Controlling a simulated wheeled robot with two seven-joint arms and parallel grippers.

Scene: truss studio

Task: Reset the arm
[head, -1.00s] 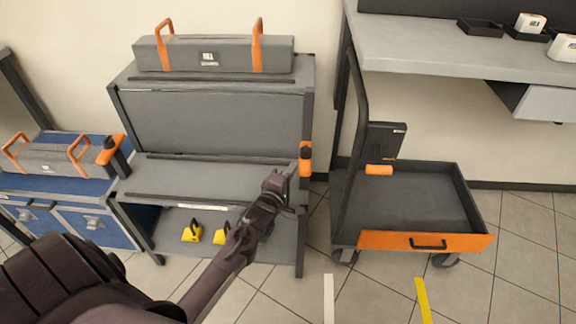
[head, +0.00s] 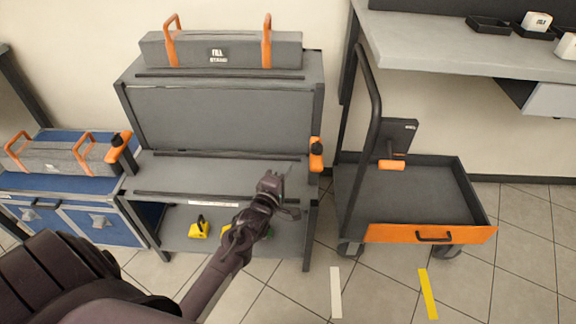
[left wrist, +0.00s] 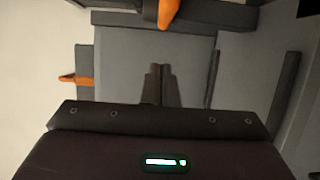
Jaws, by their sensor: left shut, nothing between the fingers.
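My left gripper (head: 286,172) reaches forward from the lower left in the head view, in front of the grey shelf unit (head: 220,118). Its fingers are shut with nothing between them. In the left wrist view the closed fingertips (left wrist: 159,75) point toward the grey panel of the unit. A grey case with orange handles (head: 220,51), labelled on its front, lies on the unit's top. My right gripper does not show.
Yellow items (head: 199,229) sit on the unit's lower shelf, partly hidden by my arm. A second grey case (head: 62,156) lies on a blue cabinet (head: 75,222) at left. A cart with an orange front (head: 400,233) stands right, below a workbench (head: 450,52).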

